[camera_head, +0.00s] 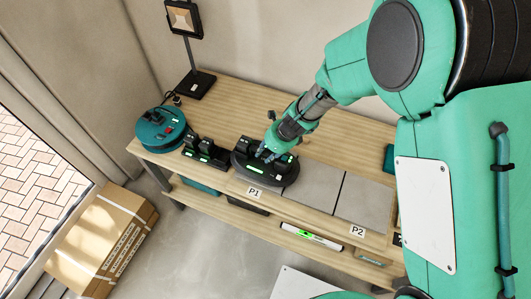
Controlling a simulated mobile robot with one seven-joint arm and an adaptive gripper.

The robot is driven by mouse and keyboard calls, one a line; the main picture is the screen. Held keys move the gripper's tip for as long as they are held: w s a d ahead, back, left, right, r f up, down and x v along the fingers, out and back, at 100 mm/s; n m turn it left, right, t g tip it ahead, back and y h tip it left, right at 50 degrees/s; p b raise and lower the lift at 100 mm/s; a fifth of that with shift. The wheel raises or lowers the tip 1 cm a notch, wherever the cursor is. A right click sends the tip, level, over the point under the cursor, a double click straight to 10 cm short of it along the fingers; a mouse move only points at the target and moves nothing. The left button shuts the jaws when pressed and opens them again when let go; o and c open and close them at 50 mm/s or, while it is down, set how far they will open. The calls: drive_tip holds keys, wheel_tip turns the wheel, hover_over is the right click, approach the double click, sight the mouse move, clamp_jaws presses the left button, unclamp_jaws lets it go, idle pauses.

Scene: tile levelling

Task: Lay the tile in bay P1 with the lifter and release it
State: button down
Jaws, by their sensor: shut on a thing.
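My gripper (268,153) is shut on the dark lifter (244,166), a low, rounded black device with small green lights. The lifter is at the bench top, just behind the P1 label (254,192). Its body and my gripper hide what lies beneath, so I cannot tell whether a tile is under it or whether it touches the surface. A grey tile (314,187) lies directly right of the lifter. Another grey tile (363,202) lies further right, behind the P2 label (357,231), with a dark gap between the two.
Left of the lifter are a black charger-like unit (205,153) and a teal cable reel (161,130). A lamp (185,20) stands at the back left. A level-like bar (311,236) lies on the lower shelf. A cardboard box (106,237) stands on the floor. The wooden bench top (240,97) is clear behind.

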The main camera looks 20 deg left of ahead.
drive_tip(key=shift+f, duration=0.3)
idle(1.0)
drive_tip(key=c, duration=1.3)
unclamp_jaws()
drive_tip(key=shift+f, duration=0.1)
drive_tip(key=shift+s+d+f, duration=0.1)
drive_tip(key=shift+s, duration=0.05)
drive_tip(key=v, duration=1.2)
drive_tip(key=shift+w+r, duration=0.25)
